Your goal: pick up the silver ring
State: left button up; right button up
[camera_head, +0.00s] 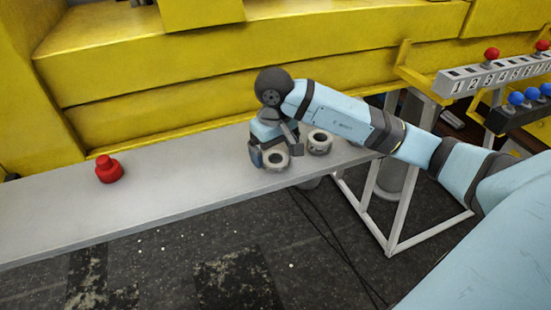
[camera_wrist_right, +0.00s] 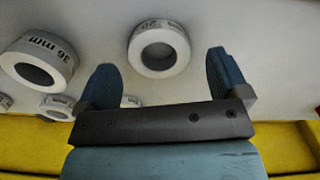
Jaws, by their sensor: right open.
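Two silver-grey rings lie on the grey bench in the head view: a nearer ring (camera_head: 275,160) and another ring (camera_head: 320,141) to its right. My right gripper (camera_head: 273,149) is at the nearer ring, pointing down. In the right wrist view my right gripper (camera_wrist_right: 160,62) is open, and a pale ring (camera_wrist_right: 158,33) with partly legible print appears between its fingers, a little beyond the tips. A larger-looking ring marked "36 mm" (camera_wrist_right: 38,47) is left of the fingers. I cannot tell whether the fingers touch a ring. My left gripper is not in view.
The grey bench (camera_head: 190,190) is mostly clear on the left, with a red part (camera_head: 108,172) standing there. A yellow structure (camera_head: 150,110) rises behind it. A numbered rack (camera_head: 490,76) with red and blue balls is at the right. Smaller rings (camera_wrist_right: 58,103) show at the wrist view's lower left.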

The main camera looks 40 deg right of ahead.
notch_tip(320, 180, down, 2)
jog(key=c, duration=1.2)
jog(key=shift+r, duration=0.1)
notch_tip(320, 180, up, 20)
jog(key=shift+p, duration=0.3)
